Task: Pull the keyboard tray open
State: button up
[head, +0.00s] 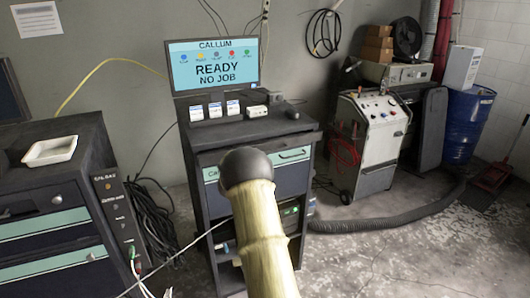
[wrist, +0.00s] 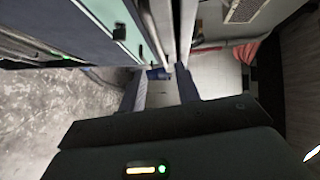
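The cart carries a monitor (head: 213,63) and small boxes on top. A dark cabinet (head: 60,215) with a white tray stands at the left. A white machine (head: 372,145) and a thick hose (head: 400,222) lie to the right. Floor is open at the front right.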

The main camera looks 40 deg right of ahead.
jog(key=p+x, duration=0.2)
jog(key=x, duration=0.6)
jog(key=shift+d, duration=0.15)
grip_shut()
